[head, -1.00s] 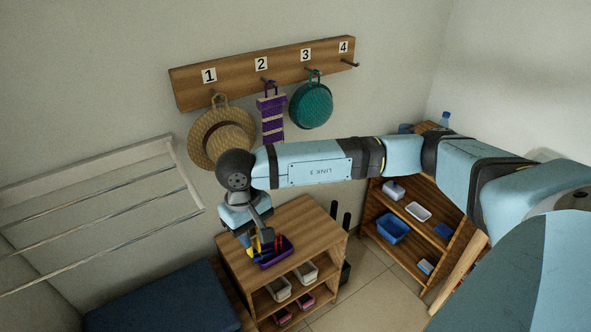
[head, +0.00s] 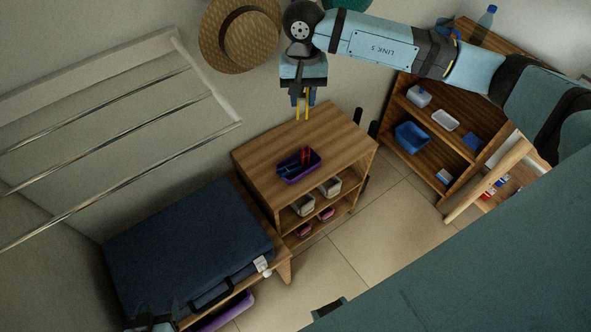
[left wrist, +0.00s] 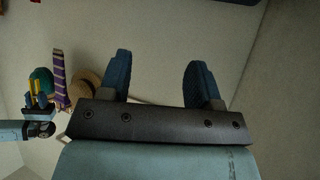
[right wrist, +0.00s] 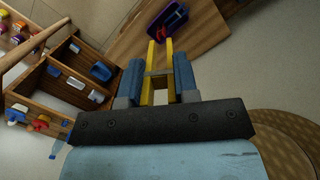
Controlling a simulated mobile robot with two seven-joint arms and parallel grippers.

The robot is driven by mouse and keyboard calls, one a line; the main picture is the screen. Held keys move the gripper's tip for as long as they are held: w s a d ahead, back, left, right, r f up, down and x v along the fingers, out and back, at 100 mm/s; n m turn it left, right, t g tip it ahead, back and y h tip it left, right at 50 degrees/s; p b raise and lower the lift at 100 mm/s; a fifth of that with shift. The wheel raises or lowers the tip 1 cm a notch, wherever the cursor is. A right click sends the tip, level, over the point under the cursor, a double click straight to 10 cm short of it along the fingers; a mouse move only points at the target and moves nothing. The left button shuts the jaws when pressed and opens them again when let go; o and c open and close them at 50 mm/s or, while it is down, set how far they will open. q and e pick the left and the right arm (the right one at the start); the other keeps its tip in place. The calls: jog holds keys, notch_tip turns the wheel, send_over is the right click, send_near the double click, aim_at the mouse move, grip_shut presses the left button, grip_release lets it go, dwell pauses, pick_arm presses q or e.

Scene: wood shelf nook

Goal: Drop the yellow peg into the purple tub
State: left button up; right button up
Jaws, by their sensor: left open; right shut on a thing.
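My right gripper (head: 303,97) is shut on the yellow peg (head: 304,110), whose two prongs point down, in the air above the back of the wooden cabinet. The right wrist view shows the yellow peg (right wrist: 170,60) between the blue fingers. A small purple container (head: 311,173) on the cabinet top holds red and blue pegs. Another purple, tub-like thing (head: 225,315) shows partly under the bench at the bottom; I cannot tell which is the named tub. My left gripper (left wrist: 157,68) is open and empty; in the head view only a part shows at the bottom left edge.
The wooden cabinet (head: 270,155) has small tubs on its lower shelves. A dark blue case or cushion (head: 185,245) lies on the bench. A drying rack (head: 120,130) hangs at left. A second shelf unit (head: 460,140) with tubs stands at right. The floor (head: 370,240) between is clear.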

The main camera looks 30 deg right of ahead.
jog(key=w+d+f+m+t+b, duration=0.1)
jog(key=w+d+f+m+b, duration=0.9)
jog(key=f+b, duration=0.4)
pick_arm(q)
notch_tip(320, 180, down, 11)
jog(key=w+d+h+b, duration=0.1)
jog(key=d+b, duration=0.1)
jog(key=b, duration=0.1)
jog(key=shift+t, duration=0.4)
pick_arm(e)
jog(key=shift+m+y, duration=0.4)
jog(key=shift+m, duration=0.3)
jog(key=shift+s+f, duration=0.2)
jog(key=shift+f, duration=4.6)
jog(key=shift+s+f, duration=0.15)
jog(key=shift+f, duration=4.65)
pick_arm(q)
jog(key=shift+f+b, duration=0.15)
jog(key=shift+b, duration=0.15)
pick_arm(e)
jog(key=shift+f, duration=0.1)
jog(key=shift+f, duration=0.2)
pick_arm(q)
jog(key=shift+d+f+b, duration=0.15)
jog(key=shift+f+b, duration=0.05)
jog(key=shift+b, duration=0.2)
pick_arm(e)
jog(key=shift+f, duration=0.35)
pick_arm(q)
jog(key=shift+w+r, duration=0.1)
